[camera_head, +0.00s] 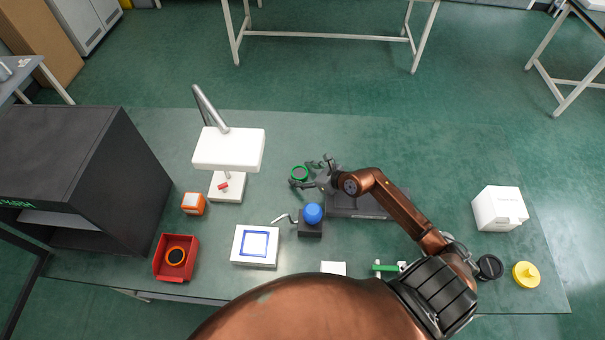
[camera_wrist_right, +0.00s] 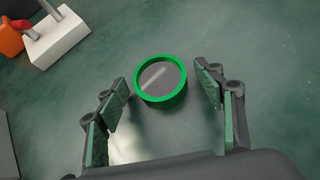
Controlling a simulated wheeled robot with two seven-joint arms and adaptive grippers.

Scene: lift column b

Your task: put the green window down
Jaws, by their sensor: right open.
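The green window (camera_head: 300,173) is a green ring with a grey see-through disc, on the green table (camera_head: 370,135) left of my right gripper (camera_head: 304,174) in the head view. In the right wrist view the green window (camera_wrist_right: 161,82) lies between and a little beyond the fingertips, with a gap on each side. My right gripper is open and empty. It seems to touch nothing. My left gripper is not in view.
A white lamp-like stand (camera_head: 228,150) is to the left. A blue-knobbed crank box (camera_head: 312,224) and a dark flat base (camera_head: 350,204) are close to my right arm. A white box (camera_head: 499,208) stands right. The table behind the window is clear.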

